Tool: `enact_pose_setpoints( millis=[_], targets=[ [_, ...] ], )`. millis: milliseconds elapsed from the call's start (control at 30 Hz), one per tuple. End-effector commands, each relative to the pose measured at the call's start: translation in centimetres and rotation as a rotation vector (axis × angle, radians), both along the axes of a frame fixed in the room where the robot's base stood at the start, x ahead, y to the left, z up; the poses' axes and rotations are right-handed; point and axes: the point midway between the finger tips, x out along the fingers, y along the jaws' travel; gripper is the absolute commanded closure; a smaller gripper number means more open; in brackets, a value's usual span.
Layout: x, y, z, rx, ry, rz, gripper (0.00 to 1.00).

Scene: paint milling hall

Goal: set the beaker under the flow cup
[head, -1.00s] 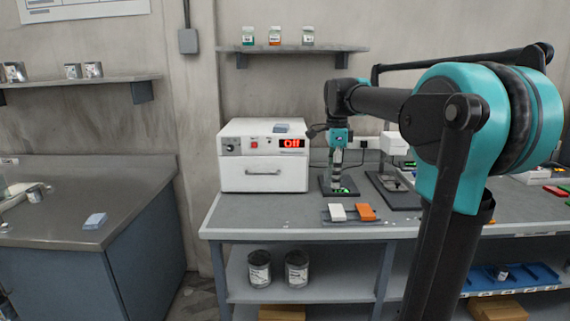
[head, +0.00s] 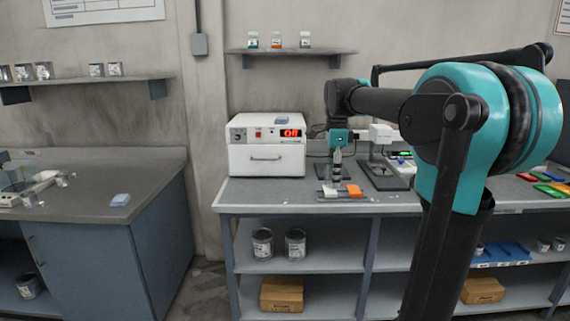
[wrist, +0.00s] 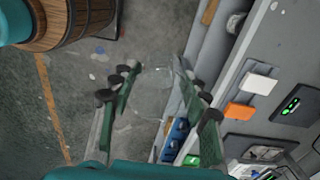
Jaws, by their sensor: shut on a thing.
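My gripper (head: 338,158) points down in front of the bench in the head view. In the wrist view its two fingers (wrist: 158,100) stand apart, with a faint clear glass shape between them. This looks like the beaker (wrist: 152,92), held in my gripper over the floor, beside the bench edge; its outline is very faint. I cannot make out the flow cup for certain. A stand with a white head (head: 382,133) and dark base is just right of my gripper in the head view, and another dark base is partly hidden behind my gripper.
A white oven (head: 267,158) reading "Off" stands on the bench (head: 285,192). White and orange blocks (head: 354,190) lie near the bench's front edge. A sink counter (head: 85,205) is at left, with clear floor between. A wooden barrel (wrist: 75,18) shows in the wrist view.

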Motion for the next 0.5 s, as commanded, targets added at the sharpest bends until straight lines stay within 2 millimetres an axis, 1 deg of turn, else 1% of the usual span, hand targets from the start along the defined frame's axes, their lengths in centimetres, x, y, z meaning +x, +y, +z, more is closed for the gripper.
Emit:
enact_pose_setpoints(
  millis=[367,500],
  targets=[
    [1.8,-0.4,-3.4,0.0,0.0,0.199,0.76],
    [2.6,-0.7,-5.3,0.0,0.0,0.309,0.76]
  ],
)
